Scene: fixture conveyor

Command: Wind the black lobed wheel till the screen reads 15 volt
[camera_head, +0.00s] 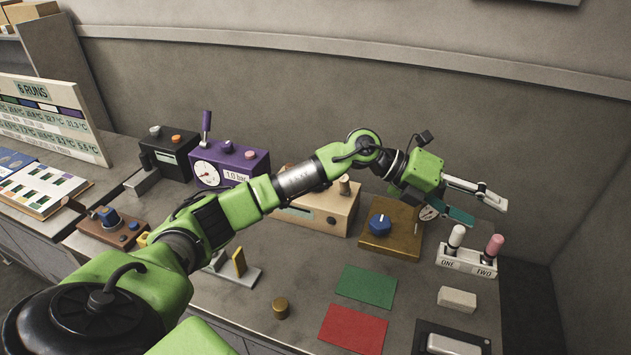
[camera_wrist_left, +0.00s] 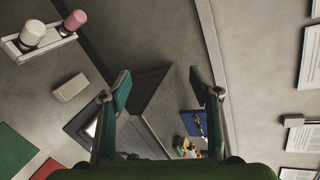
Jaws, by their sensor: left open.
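I cannot pick out a black lobed wheel or a screen reading in volts in either view; my left arm covers part of the bench. A blue knob (camera_head: 380,224) sits on a brown box (camera_head: 398,244) with a round dial. A dark blue knob (camera_head: 108,217) sits on a brown wooden box (camera_head: 92,232) at the left. My left gripper (camera_head: 476,203) is open and empty, in the air behind the ONE/TWO holder. Its spread fingers also show in the left wrist view (camera_wrist_left: 162,88). My right gripper is not in view.
The ONE/TWO holder (camera_head: 466,262) carries white and pink handles. Green (camera_head: 366,287) and red (camera_head: 352,330) mats and a white block (camera_head: 457,299) lie in front. A wall stands behind.

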